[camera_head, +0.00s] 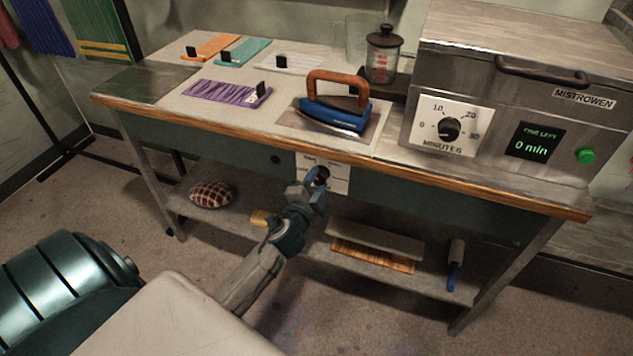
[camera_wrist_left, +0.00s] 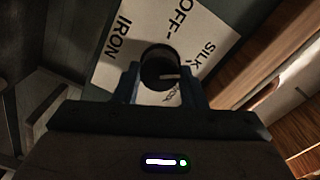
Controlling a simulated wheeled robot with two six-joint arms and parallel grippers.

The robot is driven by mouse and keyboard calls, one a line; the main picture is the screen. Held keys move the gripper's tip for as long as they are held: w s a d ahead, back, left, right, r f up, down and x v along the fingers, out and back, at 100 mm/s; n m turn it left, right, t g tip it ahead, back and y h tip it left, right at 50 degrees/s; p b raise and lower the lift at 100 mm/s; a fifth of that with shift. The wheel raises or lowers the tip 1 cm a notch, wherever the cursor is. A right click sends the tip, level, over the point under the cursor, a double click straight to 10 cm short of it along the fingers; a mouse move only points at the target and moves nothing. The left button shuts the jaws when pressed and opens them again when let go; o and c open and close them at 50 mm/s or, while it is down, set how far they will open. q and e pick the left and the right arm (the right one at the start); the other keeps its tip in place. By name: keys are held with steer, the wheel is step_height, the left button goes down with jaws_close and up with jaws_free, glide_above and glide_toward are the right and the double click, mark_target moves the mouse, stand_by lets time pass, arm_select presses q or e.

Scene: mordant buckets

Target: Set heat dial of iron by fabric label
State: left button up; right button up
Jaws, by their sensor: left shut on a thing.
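The iron (camera_head: 336,108), blue with a wooden handle, rests on a plate on the table top. Its heat dial (camera_head: 321,177) is a dark round knob on a white label plate (camera_head: 338,180) on the table's front apron. In the left wrist view the knob (camera_wrist_left: 159,68) has a pale pointer mark, and the plate (camera_wrist_left: 120,78) reads IRON, OFF and SILK; other words are hidden. My left gripper (camera_head: 319,180) is shut on the knob, a finger on each side. A purple folded fabric (camera_head: 215,91) with a black clip and a small tag lies left of the iron; its tag is too small to read.
Orange (camera_head: 212,46), teal (camera_head: 243,51) and white (camera_head: 290,63) fabrics lie farther back. A steel machine (camera_head: 520,80) with a minutes dial (camera_head: 449,130) stands right. The shelf below holds a checked cushion (camera_head: 212,194), a board (camera_head: 375,241) and a blue-handled tool (camera_head: 454,265).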

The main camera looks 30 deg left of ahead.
arm_select(q)
steer(key=o, duration=1)
steer(key=shift+s+d, duration=0.1)
steer(key=shift+s, duration=0.25)
steer(key=b+v, duration=0.2)
steer(key=v, duration=0.8)
steer(key=shift+s, duration=0.1)
arm_select(e)
step_height(320, 180, up, 7)
steer(key=w, duration=0.2)
steer(key=shift+w+a+f+t, duration=0.2)
steer(key=shift+w+a+t, duration=0.05)
steer(key=shift+w+t, duration=0.1)
